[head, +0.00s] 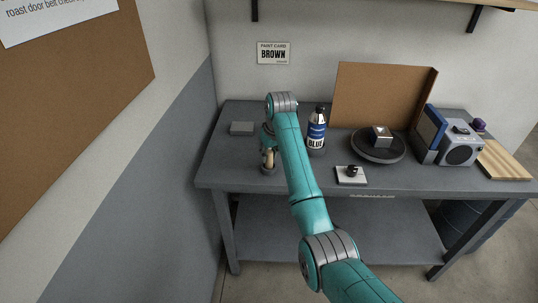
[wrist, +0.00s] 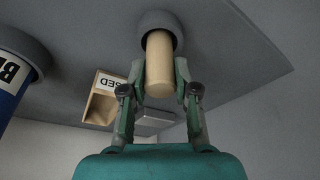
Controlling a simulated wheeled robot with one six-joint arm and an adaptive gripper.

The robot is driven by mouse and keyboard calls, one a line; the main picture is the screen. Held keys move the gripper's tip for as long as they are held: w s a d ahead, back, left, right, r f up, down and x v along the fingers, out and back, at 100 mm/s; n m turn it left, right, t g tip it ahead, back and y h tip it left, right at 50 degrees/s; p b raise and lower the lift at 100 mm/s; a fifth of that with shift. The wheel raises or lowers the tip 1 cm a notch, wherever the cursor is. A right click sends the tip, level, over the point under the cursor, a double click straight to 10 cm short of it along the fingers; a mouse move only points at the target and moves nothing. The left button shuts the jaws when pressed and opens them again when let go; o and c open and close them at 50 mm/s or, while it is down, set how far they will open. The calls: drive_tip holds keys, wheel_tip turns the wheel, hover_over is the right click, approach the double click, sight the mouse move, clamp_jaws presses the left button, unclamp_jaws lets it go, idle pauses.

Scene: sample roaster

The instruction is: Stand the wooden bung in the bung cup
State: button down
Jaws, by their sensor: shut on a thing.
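The wooden bung (wrist: 158,85) is a pale tan cylinder between the two fingers of my gripper (wrist: 160,68), which is shut on it. Its far end lies within the outline of a round dark grey cup (wrist: 150,18), apparently the bung cup, at the top of the wrist view. I cannot tell whether the bung rests on the cup's floor. In the head view the bung (head: 270,159) looks roughly upright at the left of the bench, beside my arm. My gripper (head: 267,147) is partly hidden there, and the cup is hard to make out.
A blue-labelled bottle (head: 317,128) stands just right of my arm, in a grey cup (wrist: 28,45). A wooden box marked "USED" (wrist: 103,98) and a grey block (head: 242,128) are nearby.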

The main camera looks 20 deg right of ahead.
drive_tip(key=shift+f, duration=0.2)
drive_tip(key=c, duration=0.9)
unclamp_jaws()
drive_tip(key=shift+o, duration=0.2)
